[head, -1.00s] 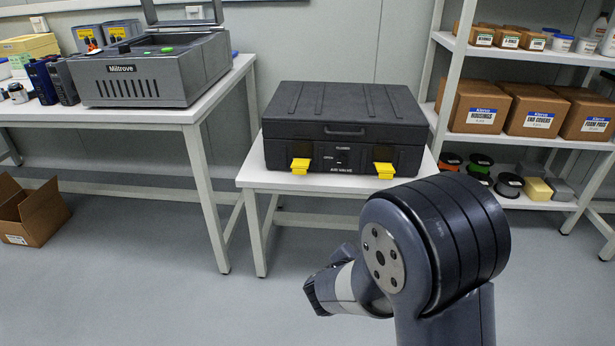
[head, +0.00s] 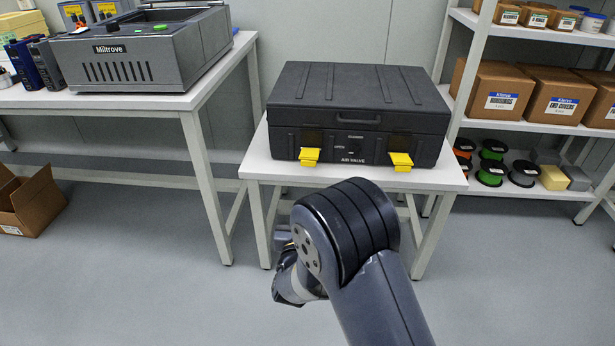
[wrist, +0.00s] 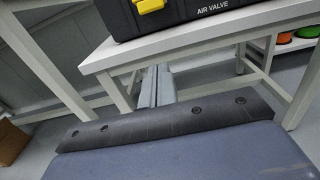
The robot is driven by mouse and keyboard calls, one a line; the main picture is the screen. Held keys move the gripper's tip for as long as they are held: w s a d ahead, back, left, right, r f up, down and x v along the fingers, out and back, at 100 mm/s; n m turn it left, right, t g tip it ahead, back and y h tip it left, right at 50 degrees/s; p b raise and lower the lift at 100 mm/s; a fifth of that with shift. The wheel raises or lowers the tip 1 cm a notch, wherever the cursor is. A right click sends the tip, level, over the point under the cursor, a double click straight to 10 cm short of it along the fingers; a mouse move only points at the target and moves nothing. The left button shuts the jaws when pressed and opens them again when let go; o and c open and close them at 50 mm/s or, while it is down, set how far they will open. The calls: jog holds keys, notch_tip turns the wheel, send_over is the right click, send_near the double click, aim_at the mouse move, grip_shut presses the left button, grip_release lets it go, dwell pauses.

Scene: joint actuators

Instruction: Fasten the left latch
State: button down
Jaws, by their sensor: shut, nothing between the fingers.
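A black case (head: 350,100) lies closed on a small white table. Its left latch (head: 309,156) and right latch (head: 401,161) are yellow and stick outward from the lower front face. The left latch also shows at the top edge of the wrist view (wrist: 150,5), above the white tabletop. My gripper (wrist: 157,72) has its two grey fingers together, empty, pointing at the area under the table's front edge. It is below the latch and apart from it. In the head view my arm's joint hides most of the gripper.
The small white table (head: 262,163) has a front edge (wrist: 190,38) just above my fingers and legs on both sides. A bench with a grey machine (head: 150,50) stands left, a shelf with boxes (head: 495,95) right. An open carton (head: 30,205) lies on the floor at left.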

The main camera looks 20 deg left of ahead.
aim_at(310, 157)
jog(key=shift+w, duration=0.1)
jog(key=w+a+r+b, duration=0.1)
jog(key=w+r+b, duration=0.1)
jog(key=w, duration=0.3)
jog(key=w+a+r+b, duration=0.1)
jog(key=w, duration=0.4)
jog(key=shift+w+a+r+b, duration=0.25)
jog(key=shift+w+r+b, duration=0.05)
jog(key=shift+r+b, duration=0.05)
jog(key=shift+s+r, duration=0.1)
jog(key=shift+r, duration=0.05)
jog(key=shift+r+g+p, duration=0.2)
jog(key=shift+g+p, duration=0.1)
jog(key=shift+p, duration=0.55)
